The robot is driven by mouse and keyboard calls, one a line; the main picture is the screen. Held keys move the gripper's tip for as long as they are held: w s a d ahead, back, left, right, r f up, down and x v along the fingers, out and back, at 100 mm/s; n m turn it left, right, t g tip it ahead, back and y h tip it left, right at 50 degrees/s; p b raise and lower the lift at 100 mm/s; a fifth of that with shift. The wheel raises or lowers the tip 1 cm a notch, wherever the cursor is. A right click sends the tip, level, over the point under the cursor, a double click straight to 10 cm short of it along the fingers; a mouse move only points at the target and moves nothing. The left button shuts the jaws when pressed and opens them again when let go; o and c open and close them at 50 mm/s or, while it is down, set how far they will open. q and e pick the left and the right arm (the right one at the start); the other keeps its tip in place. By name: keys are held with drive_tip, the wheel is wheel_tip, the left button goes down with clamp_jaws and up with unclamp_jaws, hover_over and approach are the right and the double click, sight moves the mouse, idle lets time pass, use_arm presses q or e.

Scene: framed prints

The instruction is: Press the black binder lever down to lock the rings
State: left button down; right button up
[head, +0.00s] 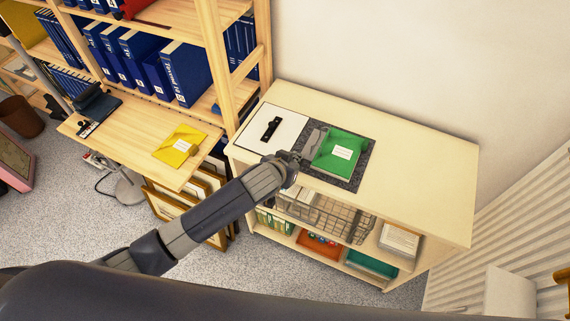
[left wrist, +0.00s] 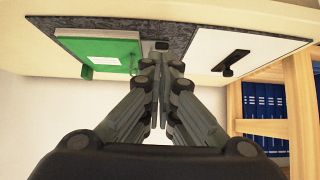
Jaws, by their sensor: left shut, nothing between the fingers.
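A black lever (head: 271,129) lies on a flat white panel (head: 287,120) at the left end of the cabinet top. The lever also shows in the left wrist view (left wrist: 232,62), right of my fingers, apart from them. A green folder (head: 340,152) with a white label lies on a dark grey mat (head: 350,180) beside the panel; it also shows in the left wrist view (left wrist: 110,50). My left gripper (left wrist: 160,58) is shut and empty, its tips over the mat between folder and panel. A small dark piece (left wrist: 161,45) shows just past the tips; I cannot tell what it is.
The pale cabinet top (head: 420,170) is clear to the right. A wire basket (head: 325,215) sits on the shelf below. A wooden shelf unit with blue binders (head: 185,72) stands at left, with a yellow folder (head: 179,146) on its board.

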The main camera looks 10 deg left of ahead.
use_arm(q)
drive_tip(key=v, duration=1)
drive_tip(key=s+a+f+g+y+b, duration=0.15)
drive_tip(key=a+f, duration=0.25)
drive_tip(key=f, duration=0.6)
drive_tip(key=s+a+f+g, duration=0.1)
drive_tip(key=s+a+f, duration=0.2)
drive_tip(key=f, duration=0.8)
drive_tip(key=s+a+f+g+y+b, duration=0.15)
drive_tip(key=a+f, duration=0.25)
drive_tip(key=f, duration=0.6)
drive_tip(key=s+a+f+n+g, duration=0.15)
drive_tip(key=s+a+f, duration=0.25)
drive_tip(key=s+f, duration=0.95)
drive_tip(key=s+a+f+g, duration=0.1)
drive_tip(key=s+f, duration=0.2)
drive_tip(key=s, duration=0.7)
drive_tip(key=s+a+f+g+b, duration=0.1)
drive_tip(key=s+f, duration=0.3)
drive_tip(key=s, duration=0.7)
drive_tip(key=shift+g, duration=0.35)
drive_tip(key=shift+w, duration=0.1)
